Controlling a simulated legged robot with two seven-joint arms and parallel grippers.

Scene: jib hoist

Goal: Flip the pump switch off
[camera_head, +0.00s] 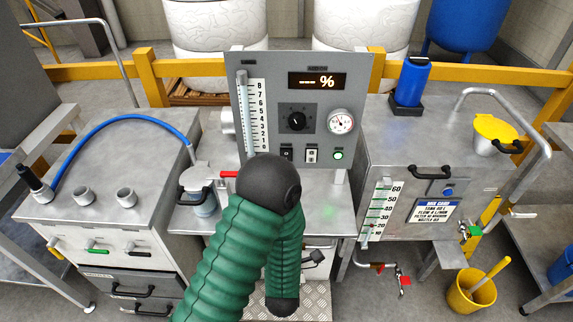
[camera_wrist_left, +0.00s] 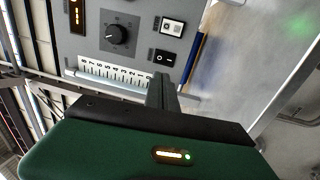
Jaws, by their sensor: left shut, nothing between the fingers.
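A grey control panel (camera_head: 262,120) stands upright ahead. Along its lower edge are a black rocker switch (camera_head: 286,154), a white rocker switch (camera_head: 311,156) and a lit green lamp (camera_head: 338,155). Their labels are too small to read. In the left wrist view the black rocker (camera_wrist_left: 164,57) and the white rocker (camera_wrist_left: 172,27) show sideways. My left gripper's fingers (camera_wrist_left: 162,88) are shut and empty, with the tips close to the black rocker; I cannot tell whether they touch. In the head view my green arm hides these fingers. My right gripper is out of view.
The panel also carries a knob (camera_head: 297,121), a gauge (camera_head: 341,121), a display (camera_head: 317,81) and a scale tube (camera_head: 243,110). A lidded jar (camera_head: 199,190) with a red handle stands left of my arm. A metal tank (camera_head: 425,150) is at right.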

